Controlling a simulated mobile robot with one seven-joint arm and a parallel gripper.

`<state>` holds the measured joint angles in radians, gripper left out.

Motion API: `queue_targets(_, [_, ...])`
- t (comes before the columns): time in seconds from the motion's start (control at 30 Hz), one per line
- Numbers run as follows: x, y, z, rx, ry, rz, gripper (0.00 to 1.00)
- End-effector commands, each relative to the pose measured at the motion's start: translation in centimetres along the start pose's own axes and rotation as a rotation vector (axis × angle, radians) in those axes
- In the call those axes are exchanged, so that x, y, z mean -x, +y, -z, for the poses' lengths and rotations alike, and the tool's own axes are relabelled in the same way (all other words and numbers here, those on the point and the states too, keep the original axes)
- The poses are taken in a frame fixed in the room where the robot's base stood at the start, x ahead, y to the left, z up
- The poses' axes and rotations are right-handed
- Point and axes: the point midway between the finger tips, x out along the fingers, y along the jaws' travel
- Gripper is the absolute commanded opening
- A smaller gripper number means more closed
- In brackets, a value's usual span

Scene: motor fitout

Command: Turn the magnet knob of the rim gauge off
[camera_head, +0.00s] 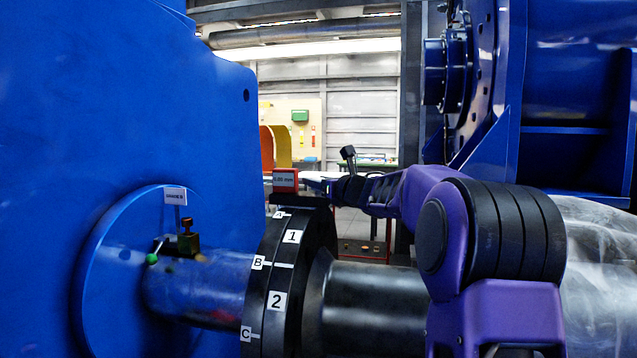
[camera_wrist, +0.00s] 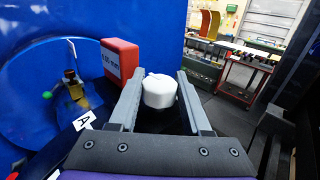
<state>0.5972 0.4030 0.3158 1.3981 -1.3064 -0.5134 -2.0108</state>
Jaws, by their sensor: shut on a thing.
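The rim gauge is a red box with a display (camera_head: 285,180), on top of the black coupling (camera_head: 290,263). Its reading looks like 0.00 mm, though the digits are small. In the wrist view the red gauge box (camera_wrist: 121,62) stands just left of my fingers. A white round knob (camera_wrist: 159,92) sits between the two grey fingers of my gripper (camera_wrist: 160,86), which is shut on it. I cannot read any mark on the knob that tells its setting.
A brass-and-dark fitting (camera_head: 188,240) with a green ball (camera_head: 152,259) and a small tag (camera_head: 175,195) is by the shaft on the left. A blue housing (camera_head: 160,110) fills the left. A red cart (camera_wrist: 240,80) stands on open floor behind.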

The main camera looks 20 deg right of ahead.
Motion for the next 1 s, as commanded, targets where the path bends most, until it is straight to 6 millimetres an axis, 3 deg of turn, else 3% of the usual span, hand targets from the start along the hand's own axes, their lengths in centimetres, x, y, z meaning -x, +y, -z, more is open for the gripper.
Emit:
queue_targets(0.47, [0.00,-0.09,-0.29,0.001,0.001,-0.068,0.00])
queue_targets(1.0, [-0.09,-0.13,-0.34,0.000,0.002,-0.509,0.00])
